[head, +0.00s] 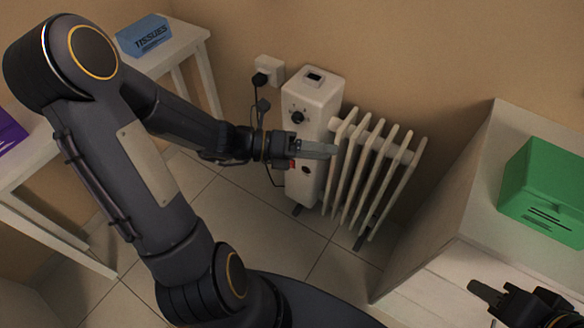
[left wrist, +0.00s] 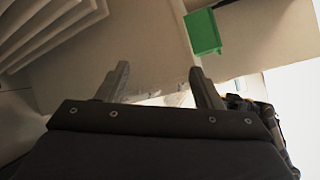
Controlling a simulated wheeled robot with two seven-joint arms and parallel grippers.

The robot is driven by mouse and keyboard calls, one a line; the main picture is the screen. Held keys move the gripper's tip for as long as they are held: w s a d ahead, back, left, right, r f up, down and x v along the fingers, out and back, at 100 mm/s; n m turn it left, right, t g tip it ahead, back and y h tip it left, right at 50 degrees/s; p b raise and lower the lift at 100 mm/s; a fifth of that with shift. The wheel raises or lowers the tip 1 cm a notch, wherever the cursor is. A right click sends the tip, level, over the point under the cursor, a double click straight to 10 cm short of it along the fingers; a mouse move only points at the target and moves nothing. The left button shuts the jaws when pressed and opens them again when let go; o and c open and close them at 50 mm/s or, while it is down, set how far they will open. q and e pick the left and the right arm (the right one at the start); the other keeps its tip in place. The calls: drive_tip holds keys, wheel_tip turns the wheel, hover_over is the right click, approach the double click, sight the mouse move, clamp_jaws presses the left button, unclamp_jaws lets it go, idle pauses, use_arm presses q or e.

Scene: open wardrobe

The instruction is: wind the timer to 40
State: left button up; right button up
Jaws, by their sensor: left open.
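A white oil radiator (head: 313,140) stands on the tiled floor against the wall. Its control box carries a dark round knob (head: 298,117) with marks around it; the marks are too small to read. A second dark round part (head: 305,170) shows lower down, just below my left gripper. I cannot tell which is the timer. My left gripper (head: 318,150) lies across the front of the control box, covering part of it; contact cannot be told. In the left wrist view the left fingers (left wrist: 160,88) are apart and empty. My right gripper (head: 483,300) is at the bottom right, away from the radiator.
Radiator fins (head: 375,165) stand right of the control box. A wall socket (head: 268,70) with a black plug is behind it. A blue tissue box (head: 144,35) sits on a white table. A green box (head: 545,190) rests on a white cabinet at right. Open floor lies in front.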

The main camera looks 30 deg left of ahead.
use_arm(q)
drive_tip(key=w+a+f+n+t+y+b, duration=0.3)
drive_tip(key=a+f+n+t+y, duration=0.15)
drive_tip(key=f+n, duration=0.55)
drive_tip(key=w+a+f+n+t+y+b, duration=0.3)
drive_tip(key=a+f+n, duration=0.4)
drive_tip(key=n, duration=0.4)
drive_tip(key=w+a+f+n+t+y+b, duration=0.3)
drive_tip(key=a+f+n+y, duration=0.15)
drive_tip(key=f+n, duration=0.65)
drive_tip(key=w+b, duration=0.2)
drive_tip(key=w, duration=0.5)
drive_tip(key=shift+w+d+r, duration=0.15)
drive_tip(key=shift+w+d, duration=0.05)
drive_tip(key=shift+d, duration=0.25)
use_arm(e)
wheel_tip(320, 180, down, 14)
drive_tip(key=shift+r, duration=0.2)
